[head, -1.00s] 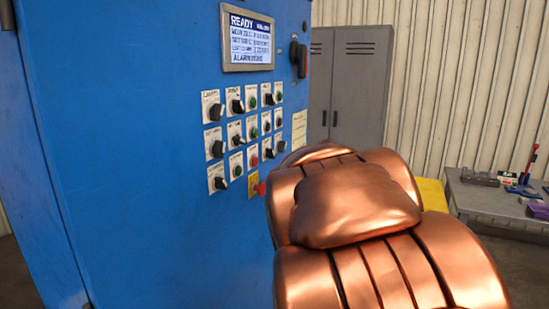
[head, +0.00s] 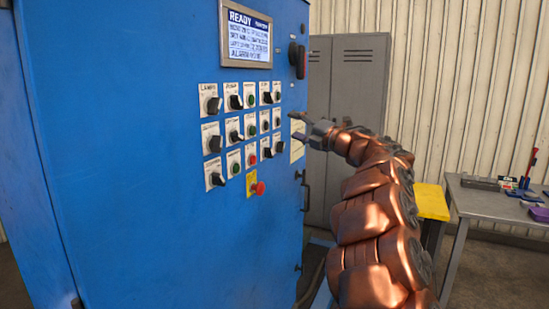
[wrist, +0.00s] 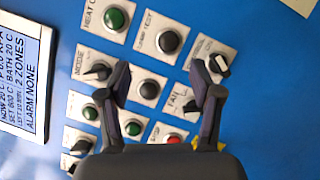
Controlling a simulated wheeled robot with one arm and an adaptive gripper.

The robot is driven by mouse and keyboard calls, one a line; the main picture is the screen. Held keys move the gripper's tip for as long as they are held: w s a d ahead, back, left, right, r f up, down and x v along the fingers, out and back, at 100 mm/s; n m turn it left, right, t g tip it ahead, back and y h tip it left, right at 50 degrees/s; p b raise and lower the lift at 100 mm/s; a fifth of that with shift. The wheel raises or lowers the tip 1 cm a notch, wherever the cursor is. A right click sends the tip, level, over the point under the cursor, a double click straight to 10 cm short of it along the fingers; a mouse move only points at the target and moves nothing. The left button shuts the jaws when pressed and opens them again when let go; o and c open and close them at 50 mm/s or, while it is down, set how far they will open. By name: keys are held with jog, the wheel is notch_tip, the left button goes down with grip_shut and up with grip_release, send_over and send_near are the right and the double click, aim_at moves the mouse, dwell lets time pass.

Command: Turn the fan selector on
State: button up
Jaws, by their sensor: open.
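The fan selector (wrist: 190,106) is a black knob on a white plate marked FAN in the wrist view, partly hidden by my right finger. In the head view it appears to be the black knob (head: 268,152) low in the second column from the right; its label is unreadable there. My gripper (wrist: 167,88) is open and empty, its fingers spread over the controls, with the FAN plate inside the right finger. In the head view my gripper (head: 298,126) is at the panel's right side. I cannot tell whether it touches anything, or the knob's exact setting.
A mode selector (wrist: 97,71), a lamp test button (wrist: 167,40) and another selector (wrist: 216,66) are close around the fingers. A red emergency knob (head: 257,188) sits below the controls. The display (head: 246,36) reads READY. A grey locker (head: 358,85) and a bench (head: 490,203) stand right.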

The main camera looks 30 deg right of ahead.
aim_at(269, 153)
jog(key=s+a+f+n+g+y, duration=0.2)
jog(key=s+f+n+g+y, duration=0.25)
jog(key=f, duration=0.35)
jog(key=p+x, duration=0.1)
jog(key=x, duration=0.7)
jog(key=shift+w+a+r+n+t+y, duration=0.15)
jog(key=shift+a+r+n+t+y, duration=0.05)
jog(key=shift+r+n+t+y, duration=0.2)
jog(key=shift+r, duration=0.1)
jog(key=c, duration=1.1)
jog(key=shift+p, duration=0.3)
jog(key=shift+c, duration=0.2)
